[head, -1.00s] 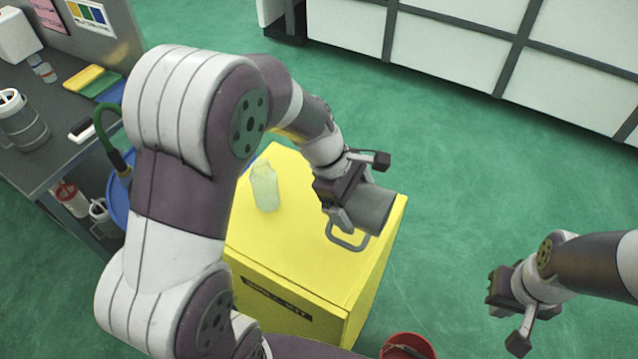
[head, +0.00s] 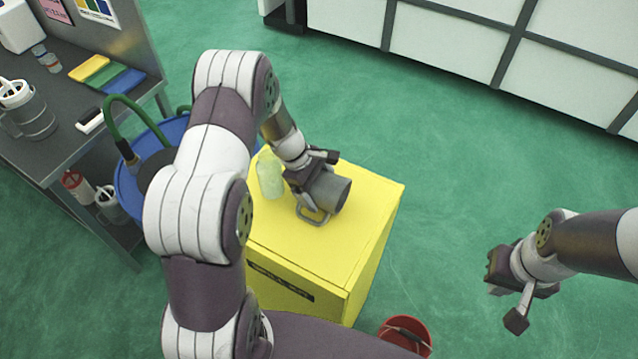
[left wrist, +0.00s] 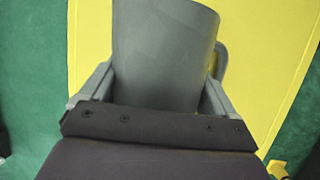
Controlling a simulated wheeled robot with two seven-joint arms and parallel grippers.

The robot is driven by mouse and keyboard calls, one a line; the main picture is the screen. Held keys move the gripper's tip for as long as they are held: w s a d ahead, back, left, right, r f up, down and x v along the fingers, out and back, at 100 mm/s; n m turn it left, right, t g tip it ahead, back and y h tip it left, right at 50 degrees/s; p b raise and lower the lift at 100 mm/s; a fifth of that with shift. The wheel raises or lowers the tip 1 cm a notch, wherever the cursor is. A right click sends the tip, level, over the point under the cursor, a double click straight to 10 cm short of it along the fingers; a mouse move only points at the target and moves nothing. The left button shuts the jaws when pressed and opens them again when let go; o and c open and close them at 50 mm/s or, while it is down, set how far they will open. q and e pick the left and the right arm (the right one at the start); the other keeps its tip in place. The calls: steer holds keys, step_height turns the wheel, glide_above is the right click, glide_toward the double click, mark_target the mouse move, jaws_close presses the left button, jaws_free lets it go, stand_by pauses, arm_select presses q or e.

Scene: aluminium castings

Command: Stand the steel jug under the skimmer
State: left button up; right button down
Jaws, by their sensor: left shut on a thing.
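The grey steel jug (head: 333,194) is held by my left gripper (head: 318,186) over the yellow box. The jug is tilted, with its handle toward the front. I cannot tell whether it touches the box top. In the left wrist view the jug (left wrist: 165,50) sits between both fingers (left wrist: 160,95), its handle partly hidden behind its right side. A dark round thing with a green hose (head: 135,112) is at the blue drum (head: 127,190), partly hidden by my left arm; I cannot tell whether it is the skimmer. My right gripper (head: 502,297) is empty, its fingers apart.
The yellow box (head: 370,205) carries a clear bottle (head: 270,176) close left of my left gripper. A red bucket (head: 408,332) stands on the floor in front. Green floor is free at right.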

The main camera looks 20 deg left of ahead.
arm_select(q)
steer(key=shift+w+f, duration=0.15)
steer(key=shift+w, duration=0.1)
steer(key=o, duration=0.8)
steer(key=shift+o, duration=0.3)
steer(key=shift+s, duration=0.15)
arm_select(e)
steer(key=shift+w+f, duration=0.1)
steer(key=shift+f, duration=0.05)
